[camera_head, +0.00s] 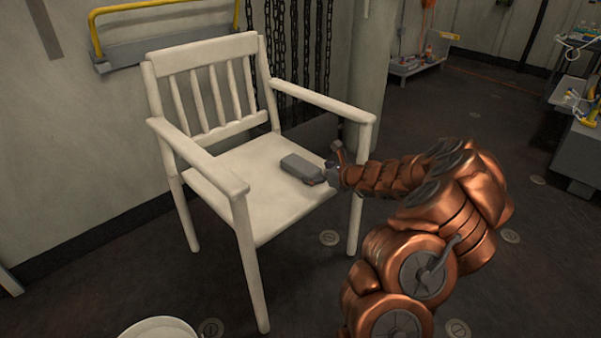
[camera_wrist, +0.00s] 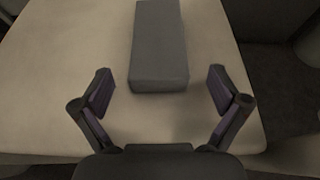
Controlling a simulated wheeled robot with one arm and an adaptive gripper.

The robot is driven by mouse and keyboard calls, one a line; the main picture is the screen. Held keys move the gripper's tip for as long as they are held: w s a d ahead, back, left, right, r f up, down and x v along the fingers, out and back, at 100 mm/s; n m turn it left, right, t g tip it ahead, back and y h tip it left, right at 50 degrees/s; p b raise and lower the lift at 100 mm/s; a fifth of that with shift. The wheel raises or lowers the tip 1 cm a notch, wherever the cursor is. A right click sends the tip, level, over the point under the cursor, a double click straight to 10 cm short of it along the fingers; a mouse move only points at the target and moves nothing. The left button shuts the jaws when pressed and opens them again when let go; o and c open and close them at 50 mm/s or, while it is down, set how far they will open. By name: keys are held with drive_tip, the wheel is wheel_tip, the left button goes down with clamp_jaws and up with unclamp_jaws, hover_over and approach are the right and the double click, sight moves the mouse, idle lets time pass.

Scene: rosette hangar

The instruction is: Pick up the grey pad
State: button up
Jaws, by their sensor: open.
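The grey pad (camera_head: 302,168) lies flat on the seat of a white chair (camera_head: 262,200) in the head view. It is a dark grey rectangular block. In the wrist view the pad (camera_wrist: 158,48) is at the top middle, its near end lying between and just beyond my fingertips. My gripper (camera_head: 333,168) is at the right side of the seat, close to the pad's near end. In the wrist view my gripper (camera_wrist: 160,80) is open, with a finger on each side and clear gaps to the pad. The pad's far end is cut off there.
The chair's armrest (camera_head: 325,103) runs above the seat on my gripper's side. A white round container (camera_head: 158,328) stands on the floor at the bottom. Chains (camera_head: 300,45) hang behind the chair. A grey cart (camera_head: 578,150) stands at the right. The floor between is mostly clear.

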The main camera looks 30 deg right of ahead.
sight(300, 168)
drive_tip(key=shift+w+a+f+b, duration=0.35)
drive_tip(key=shift+w+f+b, duration=0.15)
drive_tip(key=shift+w+f, duration=0.35)
drive_tip(key=shift+w+r, duration=0.1)
drive_tip(key=shift+w, duration=0.4)
drive_tip(key=shift+c, duration=0.3)
drive_tip(key=c, duration=1.1)
